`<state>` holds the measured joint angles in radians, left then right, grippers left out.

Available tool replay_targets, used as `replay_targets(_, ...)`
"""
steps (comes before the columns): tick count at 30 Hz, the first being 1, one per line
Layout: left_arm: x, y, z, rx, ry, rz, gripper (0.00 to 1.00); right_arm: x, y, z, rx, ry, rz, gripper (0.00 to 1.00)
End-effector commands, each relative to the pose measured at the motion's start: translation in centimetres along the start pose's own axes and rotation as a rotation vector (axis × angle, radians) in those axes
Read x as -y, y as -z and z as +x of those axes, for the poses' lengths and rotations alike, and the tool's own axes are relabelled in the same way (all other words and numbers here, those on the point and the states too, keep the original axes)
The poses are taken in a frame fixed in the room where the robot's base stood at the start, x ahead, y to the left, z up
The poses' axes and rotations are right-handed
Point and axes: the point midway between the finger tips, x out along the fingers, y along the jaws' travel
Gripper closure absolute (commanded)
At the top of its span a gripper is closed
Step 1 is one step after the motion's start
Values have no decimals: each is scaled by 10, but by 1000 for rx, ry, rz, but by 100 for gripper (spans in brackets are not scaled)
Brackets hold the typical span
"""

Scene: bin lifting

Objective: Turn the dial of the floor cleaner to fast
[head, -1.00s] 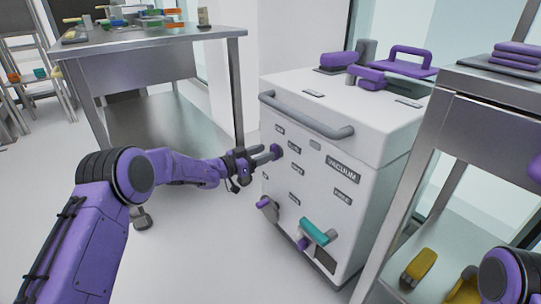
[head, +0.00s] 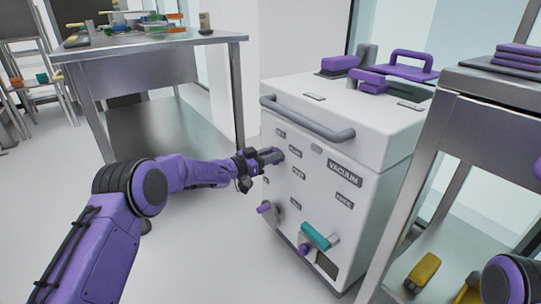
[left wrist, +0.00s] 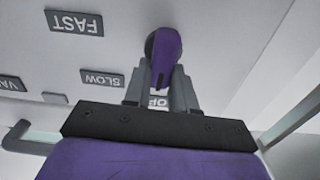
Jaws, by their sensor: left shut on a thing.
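The floor cleaner (head: 315,215) is a white box with labels on its front, one reading VACUUM. Its purple dial (left wrist: 164,52) is at the top middle of the left wrist view, its ridge upright in the picture, with the lower end toward a partly hidden label that seems to read OFF (left wrist: 158,101). The FAST label (left wrist: 75,23) and SLOW label (left wrist: 102,79) are to the left. My left gripper (head: 272,156) is shut on the dial, one finger on each side; it also shows in the left wrist view (left wrist: 162,92). In the head view it mostly hides the dial. My right gripper is out of view.
A grey handle bar (head: 305,122) sticks out above the front panel. A teal lever (head: 315,236) and a purple knob (head: 264,207) stick out lower down. A metal table (head: 150,45) stands behind left, a metal shelf (head: 490,85) close on the right.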

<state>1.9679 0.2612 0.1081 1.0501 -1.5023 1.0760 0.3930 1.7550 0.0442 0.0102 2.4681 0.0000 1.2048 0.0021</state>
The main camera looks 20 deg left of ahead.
Motion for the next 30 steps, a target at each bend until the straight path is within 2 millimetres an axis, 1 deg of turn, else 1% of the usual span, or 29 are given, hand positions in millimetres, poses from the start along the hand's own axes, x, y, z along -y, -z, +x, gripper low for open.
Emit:
replay_targets(8, -4, -1, 0, 2, -1, 158, 100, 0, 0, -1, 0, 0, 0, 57)
replay_targets(19, -10, -4, 0, 2, -2, 503, 100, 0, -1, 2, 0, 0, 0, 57)
replay_targets(30, -15, -10, 0, 2, -2, 855, 100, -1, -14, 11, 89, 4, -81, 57)
